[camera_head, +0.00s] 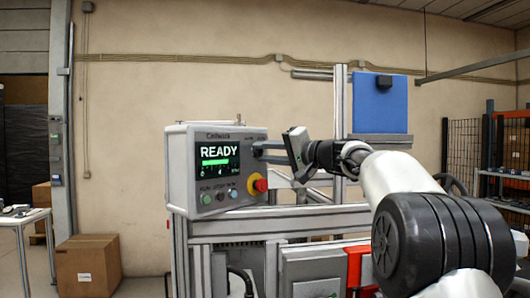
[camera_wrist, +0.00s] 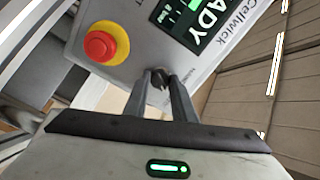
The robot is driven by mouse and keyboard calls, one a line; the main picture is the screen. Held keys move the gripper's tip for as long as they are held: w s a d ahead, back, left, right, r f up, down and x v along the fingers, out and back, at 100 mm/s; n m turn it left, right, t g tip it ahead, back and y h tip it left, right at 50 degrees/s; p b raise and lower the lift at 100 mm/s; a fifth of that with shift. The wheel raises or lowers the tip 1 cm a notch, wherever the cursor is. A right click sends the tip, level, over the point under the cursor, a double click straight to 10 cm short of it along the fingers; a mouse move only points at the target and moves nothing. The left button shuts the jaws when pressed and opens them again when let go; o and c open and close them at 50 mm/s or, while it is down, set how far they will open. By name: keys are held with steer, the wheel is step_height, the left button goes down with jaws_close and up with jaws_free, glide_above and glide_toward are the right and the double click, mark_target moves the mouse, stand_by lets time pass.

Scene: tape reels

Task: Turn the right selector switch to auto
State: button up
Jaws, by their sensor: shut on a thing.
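The control box (camera_head: 180,170) with a lit READY screen (camera_head: 215,158) stands at centre-left in the head view. My gripper (camera_head: 258,152) reaches its right edge from the right, beside the screen. In the wrist view my gripper (camera_wrist: 162,84) has its two fingers on either side of a small dark switch knob (camera_wrist: 158,78) on the grey panel, shut on it. The fingers cover part of the knob, and its pointing direction and most of its label cannot be read.
A red emergency button on a yellow collar (camera_head: 257,184) sits just below my fingers; it also shows in the wrist view (camera_wrist: 100,46). Small buttons (camera_head: 220,196) line the panel under the screen. A metal frame (camera_head: 340,110) with a blue panel (camera_head: 380,102) stands behind my gripper.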

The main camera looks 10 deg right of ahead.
steer(key=shift+m, duration=0.5)
steer(key=o, duration=1.1)
steer(key=b+v, duration=0.4)
steer(key=v, duration=1.3)
steer(key=shift+s+d, duration=0.15)
steer(key=shift+s, duration=0.05)
steer(key=shift+f, duration=0.1)
